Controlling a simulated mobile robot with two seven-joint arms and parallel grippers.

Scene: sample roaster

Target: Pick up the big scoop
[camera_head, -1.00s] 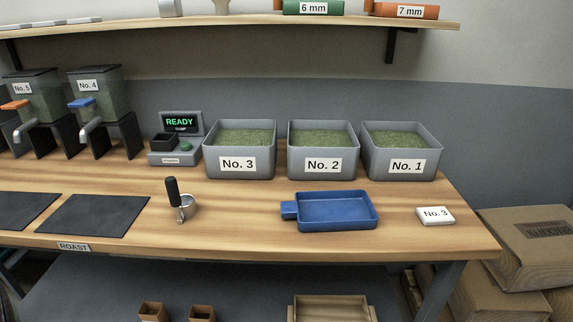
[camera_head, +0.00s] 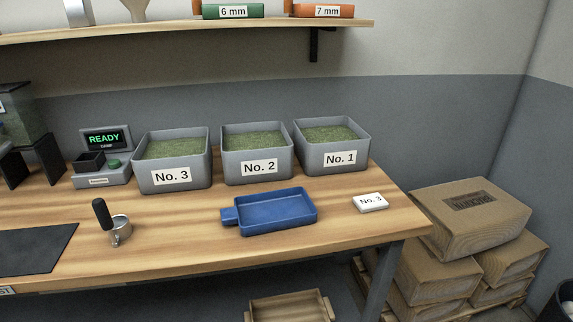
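A metal scoop (camera_head: 121,232) with an upright black handle stands on the wooden workbench (camera_head: 200,233), left of a blue tray (camera_head: 273,212). It is the only scoop I can make out clearly; with no other to compare, I cannot tell whether it is the big one. Neither of my grippers is in view, and nothing touches the scoop.
Bins No. 3 (camera_head: 173,177), No. 2 (camera_head: 258,168) and No. 1 (camera_head: 340,160) hold green beans along the back. A scale reading READY (camera_head: 104,139) stands left of them. A No. 3 card (camera_head: 370,203) lies at right. Cardboard boxes (camera_head: 470,218) are stacked beyond the bench's right end.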

